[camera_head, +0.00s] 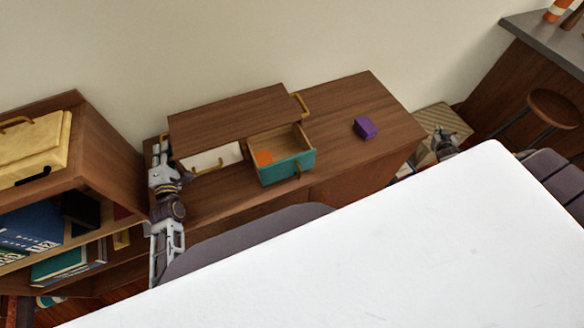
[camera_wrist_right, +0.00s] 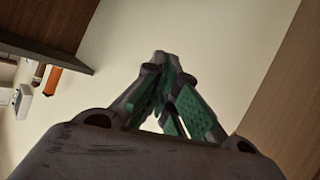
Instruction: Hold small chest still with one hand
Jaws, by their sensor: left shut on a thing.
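The small chest (camera_head: 228,116) is a brown wooden box on top of a long wooden cabinet. A drawer with a teal front (camera_head: 288,166) and brass handle is pulled out of it, with an orange piece (camera_head: 263,157) inside. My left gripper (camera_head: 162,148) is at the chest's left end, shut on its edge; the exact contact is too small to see. My right gripper (camera_head: 446,143) is away to the right, past the cabinet's end. In the right wrist view its fingers (camera_wrist_right: 160,62) come together at the tips with nothing visible between them.
A purple block (camera_head: 365,127) sits on the cabinet top (camera_head: 340,100) right of the chest, with bare wood around it. A bookshelf (camera_head: 95,160) stands close at left. A large white surface (camera_head: 400,240) fills the foreground. A counter (camera_head: 550,40) and stool (camera_head: 553,106) are at right.

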